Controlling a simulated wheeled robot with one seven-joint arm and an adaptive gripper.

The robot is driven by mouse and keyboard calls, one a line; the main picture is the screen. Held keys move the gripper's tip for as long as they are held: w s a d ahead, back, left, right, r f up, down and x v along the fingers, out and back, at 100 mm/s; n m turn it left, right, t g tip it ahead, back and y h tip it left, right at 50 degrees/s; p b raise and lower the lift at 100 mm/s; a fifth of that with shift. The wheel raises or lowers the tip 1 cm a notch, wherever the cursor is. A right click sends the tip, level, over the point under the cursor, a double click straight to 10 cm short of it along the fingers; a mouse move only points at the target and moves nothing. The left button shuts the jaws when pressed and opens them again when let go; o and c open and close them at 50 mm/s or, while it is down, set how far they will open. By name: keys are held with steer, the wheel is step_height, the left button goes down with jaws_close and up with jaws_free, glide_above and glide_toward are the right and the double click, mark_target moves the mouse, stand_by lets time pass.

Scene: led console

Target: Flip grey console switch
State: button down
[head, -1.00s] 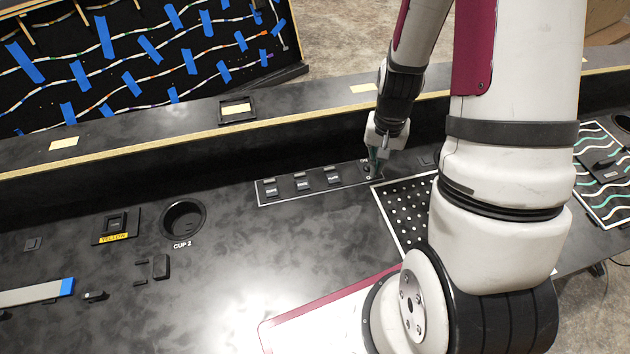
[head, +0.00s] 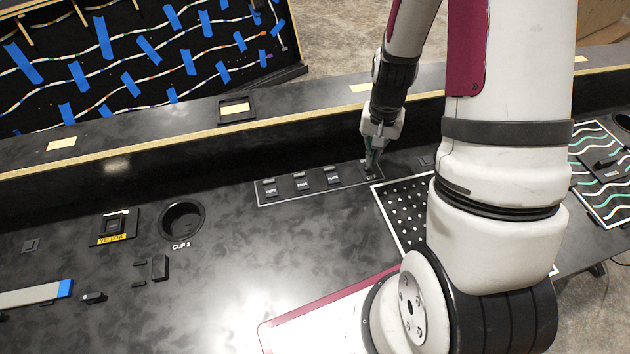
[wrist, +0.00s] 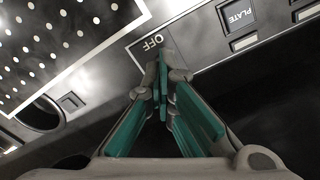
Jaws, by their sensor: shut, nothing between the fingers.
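The switch panel (head: 262,200) is a dark strip with a light outline on the console. It holds several small switches, such as the middle one (head: 302,182). My gripper (head: 371,167) is at the panel's right end, over the place where a switch would be hidden behind the fingers. In the wrist view my gripper (wrist: 160,75) has teal pads, with its fingertips together beside the printed "OFF" label (wrist: 151,41). No grey switch can be made out there. A "PLATE" label (wrist: 238,15) shows at the upper right of the wrist view.
A dotted board (head: 400,212) lies right of the panel, close to my arm. A raised ledge (head: 300,107) runs behind the panel. The cup hole (head: 182,222) and yellow-labelled switch (head: 113,228) are to the left. The console front is mostly clear.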

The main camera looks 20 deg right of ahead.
steer(key=shift+s+f, duration=0.25)
steer(key=shift+s, duration=0.15)
steer(key=shift+r, duration=0.15)
step_height(320, 180, up, 7)
steer(key=p, duration=0.5)
steer(key=shift+s, duration=0.15)
stand_by(0.4)
